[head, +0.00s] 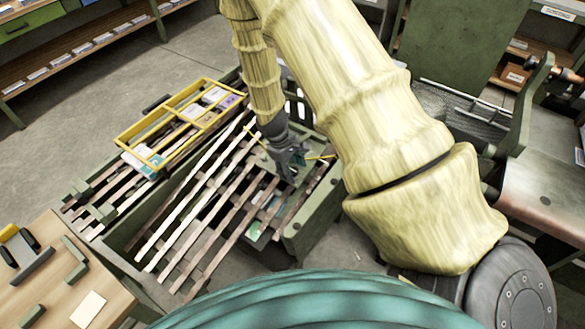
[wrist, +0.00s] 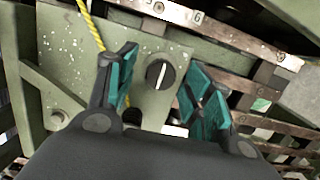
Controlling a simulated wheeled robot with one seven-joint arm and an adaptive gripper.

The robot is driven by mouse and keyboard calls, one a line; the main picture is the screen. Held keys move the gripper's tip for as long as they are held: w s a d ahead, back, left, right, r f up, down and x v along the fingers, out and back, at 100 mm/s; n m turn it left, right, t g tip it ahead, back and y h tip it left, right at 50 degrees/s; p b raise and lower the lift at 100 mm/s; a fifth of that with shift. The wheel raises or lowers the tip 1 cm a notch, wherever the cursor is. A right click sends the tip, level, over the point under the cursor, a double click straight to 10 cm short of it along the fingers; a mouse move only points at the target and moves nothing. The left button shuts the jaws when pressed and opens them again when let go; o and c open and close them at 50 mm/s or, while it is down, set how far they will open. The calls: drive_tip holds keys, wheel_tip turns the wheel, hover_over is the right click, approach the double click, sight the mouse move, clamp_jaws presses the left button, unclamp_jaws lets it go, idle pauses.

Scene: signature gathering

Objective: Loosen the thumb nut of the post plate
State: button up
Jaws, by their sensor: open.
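My gripper (head: 288,162) is over the right part of the slatted machine in the head view, pointing down. In the wrist view my gripper (wrist: 163,88) is open, with teal pads on its two fingers. Between and beyond the fingers is a green, paint-flecked post plate (wrist: 140,104). A dark round thumb nut (wrist: 160,73) with a pale upright line across its face sits on this plate. The nut lies between the fingertips in the picture; I cannot tell how far off it is, and no contact shows. The nut is hidden in the head view.
Wooden slats (head: 205,200) span the machine to the left. A yellow divided rack (head: 180,128) stands behind them. A numbered strip (wrist: 175,12) crosses above the nut. A wooden table (head: 60,275) is at the lower left.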

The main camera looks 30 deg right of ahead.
drive_tip(key=v, duration=1.1)
drive_tip(key=shift+r, duration=0.25)
